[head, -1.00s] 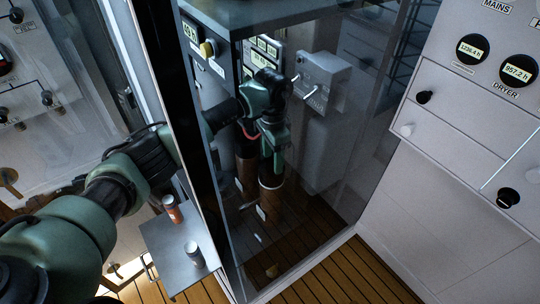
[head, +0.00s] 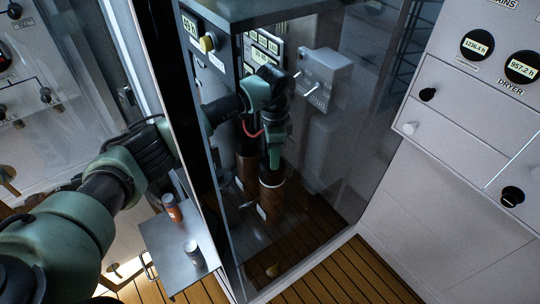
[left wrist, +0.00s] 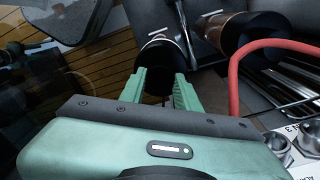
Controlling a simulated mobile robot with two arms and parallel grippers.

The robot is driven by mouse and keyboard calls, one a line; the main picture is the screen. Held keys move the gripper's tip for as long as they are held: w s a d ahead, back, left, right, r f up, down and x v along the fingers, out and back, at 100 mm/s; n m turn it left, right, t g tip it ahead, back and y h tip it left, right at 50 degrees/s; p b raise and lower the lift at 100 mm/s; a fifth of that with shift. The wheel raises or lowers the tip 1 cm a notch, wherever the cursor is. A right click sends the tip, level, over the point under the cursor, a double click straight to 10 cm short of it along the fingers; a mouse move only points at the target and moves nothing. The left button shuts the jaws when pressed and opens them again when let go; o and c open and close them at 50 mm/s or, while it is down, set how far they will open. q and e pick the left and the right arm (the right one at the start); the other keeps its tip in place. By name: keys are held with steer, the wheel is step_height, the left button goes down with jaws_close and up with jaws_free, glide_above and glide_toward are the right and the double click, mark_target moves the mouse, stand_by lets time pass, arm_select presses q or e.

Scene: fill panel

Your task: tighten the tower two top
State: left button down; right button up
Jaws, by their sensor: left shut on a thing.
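Two upright brown towers stand inside the glass-fronted cabinet. The nearer tower (head: 271,197) is under my left gripper (head: 272,162), which reaches down from above. In the left wrist view, my left gripper's green fingers (left wrist: 161,92) are shut on the black top (left wrist: 160,58) of this tower. The other tower (head: 246,170) stands just behind it, and its black top (left wrist: 262,38) shows at the upper right of the left wrist view. I cannot read which tower is number two. My right gripper is not in view.
A red hose (left wrist: 236,75) curves close beside the gripper. A glass pane (head: 325,190) stands in front of the towers. A grey box with levers (head: 322,78) is at the back. A small table (head: 165,245) with two cans stands outside, left.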

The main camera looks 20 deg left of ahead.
arm_select(q)
steer(key=m+b, duration=0.1)
steer(key=m, duration=0.3)
steer(key=shift+d+m+b, duration=0.1)
steer(key=shift+m+b, duration=0.25)
steer(key=shift+m, duration=0.05)
steer(key=m+b, duration=0.2)
steer(key=m, duration=0.3)
steer(key=shift+s+b, duration=0.1)
steer(key=shift+b, duration=0.2)
steer(key=m+b, duration=0.3)
steer(key=m, duration=0.2)
steer(key=shift+s+f+m+y, duration=0.1)
steer(key=shift+m+y, duration=0.2)
steer(key=shift+m, duration=0.1)
steer(key=shift+m+b, duration=0.95)
steer(key=shift+m, duration=1.25)
steer(key=shift+s, duration=0.1)
steer(key=c, duration=1)
jaws_free()
steer(key=shift+a, duration=0.2)
